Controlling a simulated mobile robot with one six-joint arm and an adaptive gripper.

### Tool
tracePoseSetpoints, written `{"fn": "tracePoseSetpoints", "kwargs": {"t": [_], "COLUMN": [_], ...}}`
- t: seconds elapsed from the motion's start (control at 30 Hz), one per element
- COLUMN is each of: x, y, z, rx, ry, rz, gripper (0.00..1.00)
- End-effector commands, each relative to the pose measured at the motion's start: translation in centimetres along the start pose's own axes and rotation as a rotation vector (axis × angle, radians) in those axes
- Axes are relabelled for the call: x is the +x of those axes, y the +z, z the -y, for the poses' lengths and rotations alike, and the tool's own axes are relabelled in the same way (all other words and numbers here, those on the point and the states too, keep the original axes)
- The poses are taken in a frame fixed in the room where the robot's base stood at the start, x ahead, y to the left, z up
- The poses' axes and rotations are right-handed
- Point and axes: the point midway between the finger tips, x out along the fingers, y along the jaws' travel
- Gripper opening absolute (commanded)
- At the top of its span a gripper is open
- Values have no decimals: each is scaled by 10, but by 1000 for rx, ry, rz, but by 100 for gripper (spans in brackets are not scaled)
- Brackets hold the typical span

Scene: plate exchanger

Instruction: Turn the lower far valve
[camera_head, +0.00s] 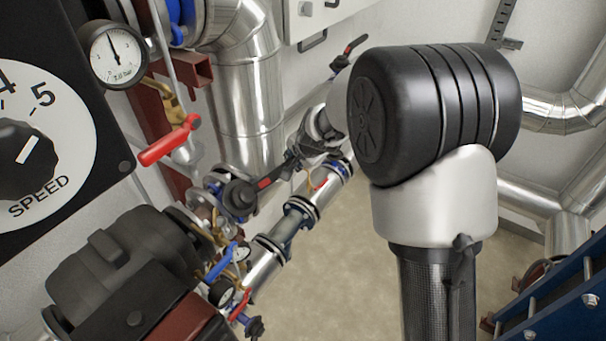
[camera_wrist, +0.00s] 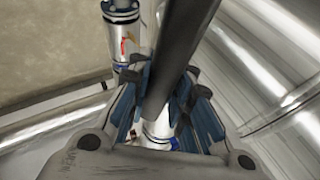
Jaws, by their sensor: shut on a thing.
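The lower far valve's lever (camera_head: 265,183) is a dark bar with a red part, slanting up and right from the valve beside the pipes in the head view. My gripper (camera_head: 297,156) is at its upper end, partly hidden by my arm and small in that view. In the wrist view the dark lever (camera_wrist: 185,45) runs between the two fingers of my gripper (camera_wrist: 170,92), which are shut on it. The lever's far end is out of the wrist picture.
A red-handled valve (camera_head: 170,140) and a pressure gauge (camera_head: 114,55) are at the left. Another red lever (camera_head: 356,44) is higher up. A steel pipe (camera_head: 285,232) with flanges runs below the lever. The floor (camera_head: 340,270) is clear. A blue frame (camera_head: 560,300) stands at right.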

Motion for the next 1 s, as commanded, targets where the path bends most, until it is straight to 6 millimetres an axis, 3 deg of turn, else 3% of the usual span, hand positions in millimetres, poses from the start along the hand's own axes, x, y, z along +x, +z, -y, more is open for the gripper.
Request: {"fn": "tracePoseSetpoints", "kwargs": {"t": [0.3, 0.8, 0.83, 1.0], "x": [-5, -7, -7, -7], "y": [-3, -3, -3, -3], "z": [21, 26, 26, 25], "rx": [-91, -109, -109, -107], "ry": [-47, -56, -56, -55], "rz": [-27, -31, -31, -30], "gripper": [0, 0, 21, 32]}}
